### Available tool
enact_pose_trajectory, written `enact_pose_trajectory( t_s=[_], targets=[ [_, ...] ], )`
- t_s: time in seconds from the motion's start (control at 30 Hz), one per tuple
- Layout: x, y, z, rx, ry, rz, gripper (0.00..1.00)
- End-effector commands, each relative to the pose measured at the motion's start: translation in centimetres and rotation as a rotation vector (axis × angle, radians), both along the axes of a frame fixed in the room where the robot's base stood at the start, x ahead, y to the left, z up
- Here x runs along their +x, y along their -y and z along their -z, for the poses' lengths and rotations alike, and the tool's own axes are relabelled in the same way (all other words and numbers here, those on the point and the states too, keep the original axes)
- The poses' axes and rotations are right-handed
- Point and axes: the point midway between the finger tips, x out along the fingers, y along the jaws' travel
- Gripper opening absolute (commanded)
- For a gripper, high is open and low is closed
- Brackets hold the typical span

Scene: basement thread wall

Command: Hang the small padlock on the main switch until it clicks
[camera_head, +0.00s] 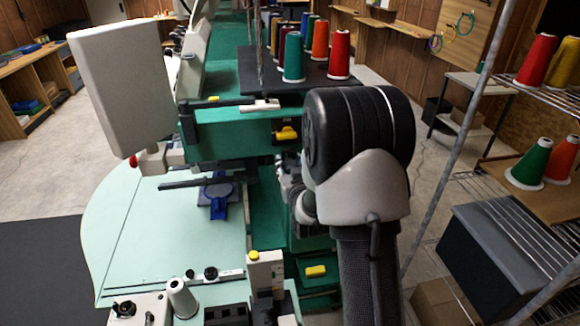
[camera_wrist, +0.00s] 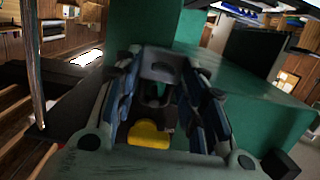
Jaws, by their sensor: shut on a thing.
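My gripper (camera_head: 284,172) is at the green machine's front, partly hidden behind my wrist in the head view. In the wrist view its two dark blue fingers (camera_wrist: 160,76) are closed in on a small dark grey block (camera_wrist: 160,64), which appears to be the padlock; a looped dark shape shows just below it. In the head view the padlock cannot be made out. I cannot clearly identify the main switch. A yellow part (camera_wrist: 150,134) shows between the fingers in the wrist view, but I cannot tell what it belongs to.
A black unit with a yellow piece (camera_head: 286,134) sits on the machine face just above my gripper. Another yellow piece (camera_head: 316,271) is lower down. A pale green table (camera_head: 150,230) lies left. Thread cones (camera_head: 339,55) stand above; a wire shelf (camera_head: 510,85) is right.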

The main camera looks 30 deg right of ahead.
Motion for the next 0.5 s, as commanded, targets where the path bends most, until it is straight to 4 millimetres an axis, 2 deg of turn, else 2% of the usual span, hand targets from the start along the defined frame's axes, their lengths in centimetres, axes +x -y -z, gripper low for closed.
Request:
enact_pose_trajectory(
  t_s=[0.37, 0.5],
  targets=[
    [-0.06, -0.02, 0.16, 0.002, -0.005, 0.000, 0.61],
    [-0.05, -0.02, 0.15, 0.001, -0.004, 0.000, 0.61]
  ],
)
